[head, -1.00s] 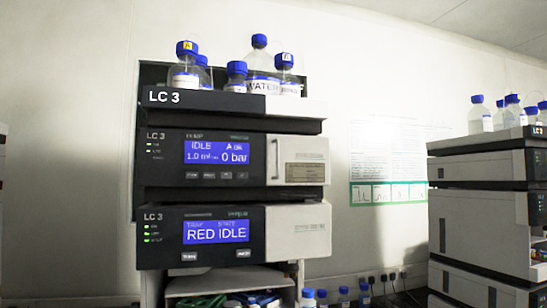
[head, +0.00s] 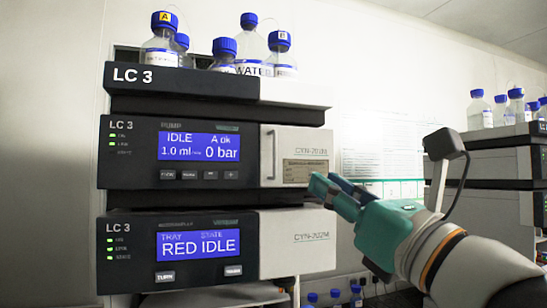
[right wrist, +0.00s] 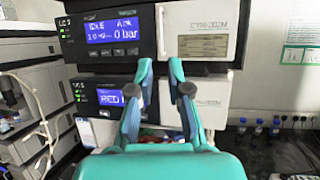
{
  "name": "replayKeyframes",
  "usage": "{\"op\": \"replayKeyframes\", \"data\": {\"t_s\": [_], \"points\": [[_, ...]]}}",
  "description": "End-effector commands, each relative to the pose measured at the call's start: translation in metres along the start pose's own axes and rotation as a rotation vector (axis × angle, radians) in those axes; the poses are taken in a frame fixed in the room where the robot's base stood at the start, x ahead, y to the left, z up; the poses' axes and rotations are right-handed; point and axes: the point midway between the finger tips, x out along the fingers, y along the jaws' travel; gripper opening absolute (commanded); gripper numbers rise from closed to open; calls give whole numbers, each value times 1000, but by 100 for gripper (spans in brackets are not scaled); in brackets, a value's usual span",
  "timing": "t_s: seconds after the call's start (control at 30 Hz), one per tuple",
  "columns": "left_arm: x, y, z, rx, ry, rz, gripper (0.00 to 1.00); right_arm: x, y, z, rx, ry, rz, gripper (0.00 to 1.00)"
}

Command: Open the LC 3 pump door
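The LC 3 pump module (head: 170,153) has a dark front with a blue screen reading IDLE and 0 bar. Its pale door (head: 305,145) on the right side is shut, with a slim vertical handle (head: 270,153) along its left edge. In the right wrist view the handle (right wrist: 161,30) stands above and between the fingertips. My teal right gripper (head: 325,192) is in front of the door's lower right part in the head view. In the right wrist view the right gripper (right wrist: 161,68) is open and empty, its two fingers apart. My left gripper is not in view.
Below the pump sits another LC 3 module (head: 170,250) reading RED IDLE. Blue-capped bottles (head: 160,40) stand on the top tray (head: 185,85). Another instrument stack (head: 480,160) stands at the right. Small blue-capped bottles (head: 335,297) stand low behind my right arm.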

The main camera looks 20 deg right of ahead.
Motion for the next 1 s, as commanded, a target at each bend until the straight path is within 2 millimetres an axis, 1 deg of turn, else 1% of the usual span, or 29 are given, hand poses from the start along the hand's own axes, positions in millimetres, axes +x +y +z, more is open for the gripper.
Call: {"op": "replayKeyframes", "data": {"t_s": [0.23,0.4,0.6,0.7,0.8,1.0], "points": [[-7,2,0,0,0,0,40,48,-1,-1,-5,5,-4,17],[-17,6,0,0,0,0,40,86,-2,1,-7,4,-6,17],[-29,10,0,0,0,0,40,124,-3,0,-8,4,-7,17],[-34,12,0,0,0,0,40,138,-2,1,-8,4,-5,17],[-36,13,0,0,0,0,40,147,-3,0,-8,3,-6,17],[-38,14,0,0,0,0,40,153,-3,-2,-8,3,-6,17]]}}
